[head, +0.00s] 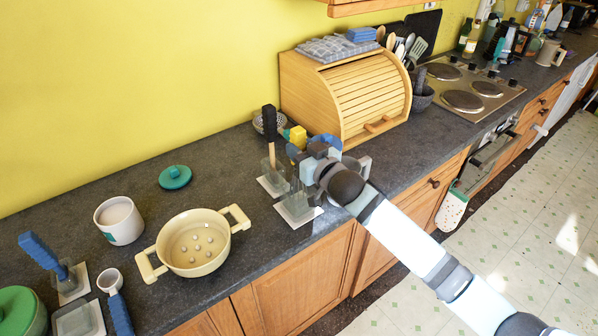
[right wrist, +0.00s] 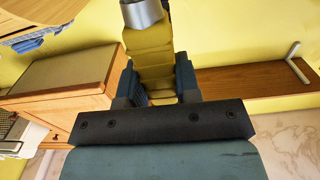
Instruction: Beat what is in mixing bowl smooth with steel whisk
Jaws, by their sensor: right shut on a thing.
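The cream two-handled vessel (head: 176,229), which looks like the mixing bowl, stands on the dark counter with several small pale balls on its floor. My right gripper (head: 318,150) is right of it, above a clear holder on a white base (head: 298,207). It is shut on a yellow handle (head: 298,136), probably the steel whisk's. In the right wrist view the yellow handle (right wrist: 152,60) sits between the fingers, with a steel collar (right wrist: 142,13) at its end. Any whisk wires are hidden. My left gripper is not in view.
A wooden bread bin (head: 345,95) is behind my right gripper. A white canister (head: 119,221), a green lid (head: 175,177) and blue-handled tools (head: 42,252) are at left. Counter between bowl and holders is clear.

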